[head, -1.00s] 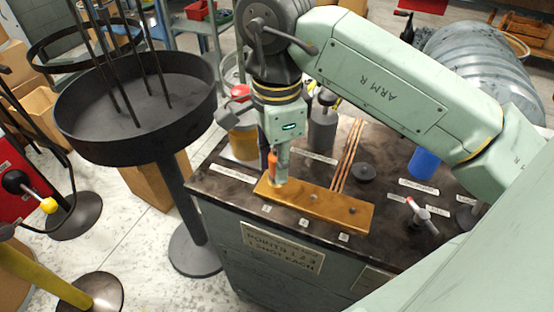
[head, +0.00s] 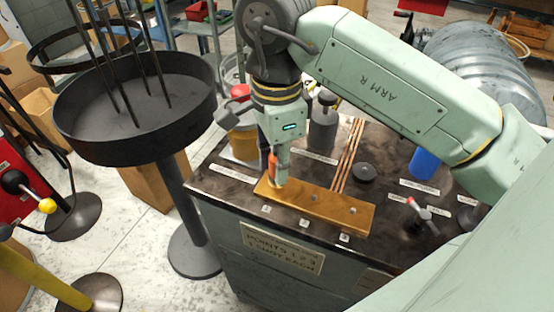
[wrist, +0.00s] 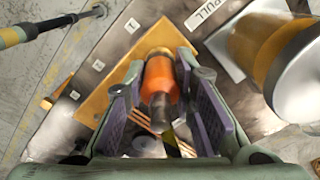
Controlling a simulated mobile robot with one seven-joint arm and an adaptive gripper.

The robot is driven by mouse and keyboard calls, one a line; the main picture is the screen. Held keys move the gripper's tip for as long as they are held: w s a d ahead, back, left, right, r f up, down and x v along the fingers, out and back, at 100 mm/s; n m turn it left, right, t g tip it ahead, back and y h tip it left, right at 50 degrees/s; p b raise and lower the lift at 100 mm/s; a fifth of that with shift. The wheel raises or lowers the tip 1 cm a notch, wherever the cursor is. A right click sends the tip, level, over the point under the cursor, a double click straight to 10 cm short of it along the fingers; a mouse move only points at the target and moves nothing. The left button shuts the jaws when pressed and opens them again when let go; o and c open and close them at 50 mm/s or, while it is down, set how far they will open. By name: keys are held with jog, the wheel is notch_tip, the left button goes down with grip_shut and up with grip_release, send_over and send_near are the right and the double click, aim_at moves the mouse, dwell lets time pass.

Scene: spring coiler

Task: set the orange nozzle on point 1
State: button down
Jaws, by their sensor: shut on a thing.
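The orange nozzle (head: 272,162) is upright in my gripper (head: 277,172), over the left end of the brass bar (head: 330,207), by the label 1 (head: 266,209). In the wrist view the nozzle (wrist: 161,78) sits between the two purple-padded fingers of my gripper (wrist: 165,100). Its far end is at the brass bar (wrist: 122,92) beside the label 1 (wrist: 132,25). My fingers hide part of it, and I cannot tell whether it is fully down on point 1. Points 2 and 3 on the bar show small light spots.
A yellow container (head: 243,145) stands behind and left of my gripper, and a grey bottle (head: 323,125) behind it.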

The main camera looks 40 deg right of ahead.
jog(key=shift+f+b, duration=0.5)
jog(key=shift+f, duration=0.05)
jog(key=c, duration=1.3)
grip_release()
notch_tip(320, 180, up, 12)
jog(key=shift+r, duration=0.1)
notch_tip(320, 180, up, 13)
jog(key=p, duration=1.4)
